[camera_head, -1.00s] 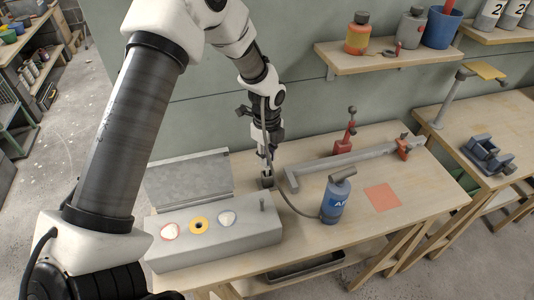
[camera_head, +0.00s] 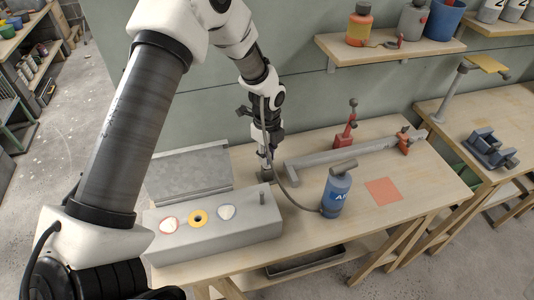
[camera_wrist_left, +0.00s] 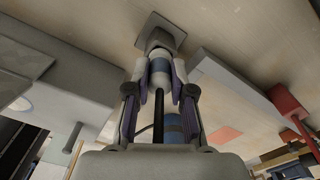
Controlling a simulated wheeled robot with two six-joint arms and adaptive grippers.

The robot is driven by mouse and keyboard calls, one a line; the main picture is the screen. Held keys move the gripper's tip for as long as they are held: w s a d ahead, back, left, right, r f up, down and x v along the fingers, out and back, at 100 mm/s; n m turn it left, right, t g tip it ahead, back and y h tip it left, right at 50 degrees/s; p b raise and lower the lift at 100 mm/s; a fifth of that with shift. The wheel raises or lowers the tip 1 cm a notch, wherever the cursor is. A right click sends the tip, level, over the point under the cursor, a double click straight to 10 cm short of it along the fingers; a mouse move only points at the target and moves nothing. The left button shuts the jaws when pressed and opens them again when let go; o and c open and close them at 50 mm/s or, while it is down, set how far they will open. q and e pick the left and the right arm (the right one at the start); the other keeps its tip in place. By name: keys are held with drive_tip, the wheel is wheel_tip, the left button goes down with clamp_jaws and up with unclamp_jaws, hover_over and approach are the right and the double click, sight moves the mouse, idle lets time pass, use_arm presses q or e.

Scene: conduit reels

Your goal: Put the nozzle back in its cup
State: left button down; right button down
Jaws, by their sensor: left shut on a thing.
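My left gripper (camera_head: 265,157) points down over the back of the bench and is shut on the nozzle. My right gripper is not in view.
A grey block (camera_head: 240,237) with coloured round spots and a small peg stands in front. A grey metal sheet (camera_head: 188,176) lies behind it. A long grey bar (camera_head: 345,156) and red stand (camera_head: 347,133) are right of the cup. An orange square (camera_head: 382,191) marks clear bench.

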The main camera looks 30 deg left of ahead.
use_arm(q)
drive_tip(key=c, duration=0.9)
unclamp_jaws()
drive_tip(key=shift+r, duration=0.1)
